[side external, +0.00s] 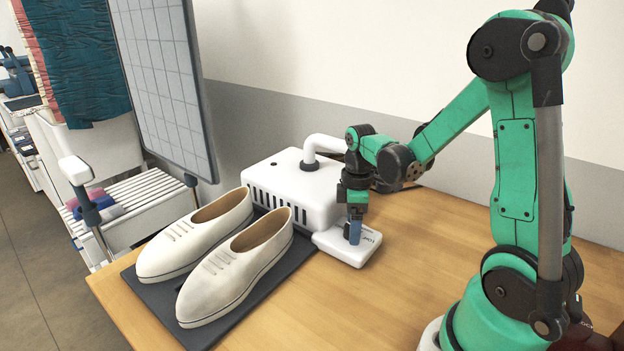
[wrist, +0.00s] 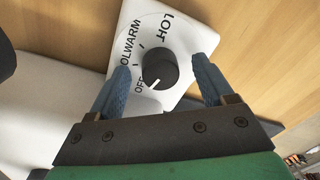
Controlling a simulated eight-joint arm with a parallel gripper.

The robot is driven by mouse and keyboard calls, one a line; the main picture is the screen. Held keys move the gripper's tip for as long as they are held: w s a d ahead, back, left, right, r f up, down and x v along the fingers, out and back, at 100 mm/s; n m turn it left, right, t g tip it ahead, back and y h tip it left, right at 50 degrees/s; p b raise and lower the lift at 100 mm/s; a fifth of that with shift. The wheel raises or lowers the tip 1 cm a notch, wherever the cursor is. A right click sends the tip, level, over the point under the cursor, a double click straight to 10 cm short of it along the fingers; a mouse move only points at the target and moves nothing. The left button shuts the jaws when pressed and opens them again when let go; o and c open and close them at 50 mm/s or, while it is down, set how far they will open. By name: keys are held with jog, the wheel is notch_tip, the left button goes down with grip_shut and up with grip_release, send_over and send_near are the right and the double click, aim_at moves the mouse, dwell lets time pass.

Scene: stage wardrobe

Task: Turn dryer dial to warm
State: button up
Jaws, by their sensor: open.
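The dryer (side external: 295,185) is a white box with dark vents and a bent white pipe. Its white dial plate (side external: 345,250) lies flat in front of it and also shows in the wrist view (wrist: 190,28). The round black dial (wrist: 160,69) has a white pointer line aimed towards the OFF mark. WARM and HOT are printed further round; a cool label is partly legible. My gripper (wrist: 161,64) is open, with one blue finger on each side of the dial and a visible gap to it. In the side view my gripper (side external: 355,232) points down over the plate, hiding the dial.
A pair of cream shoes (side external: 235,263) stands on a dark mat (side external: 255,301) left of the dial plate. A grey grid panel (side external: 160,75) and a slatted white bench (side external: 140,205) stand at the left.

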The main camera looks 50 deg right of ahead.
grip_shut()
jog(key=m, duration=0.4)
jog(key=shift+m, duration=0.3)
jog(key=m, duration=0.5)
jog(key=shift+a+t, duration=0.1)
jog(key=shift+t, duration=0.2)
jog(key=m, duration=0.5)
jog(key=shift+m, duration=0.4)
jog(key=m, duration=0.4)
jog(key=shift+m, duration=0.3)
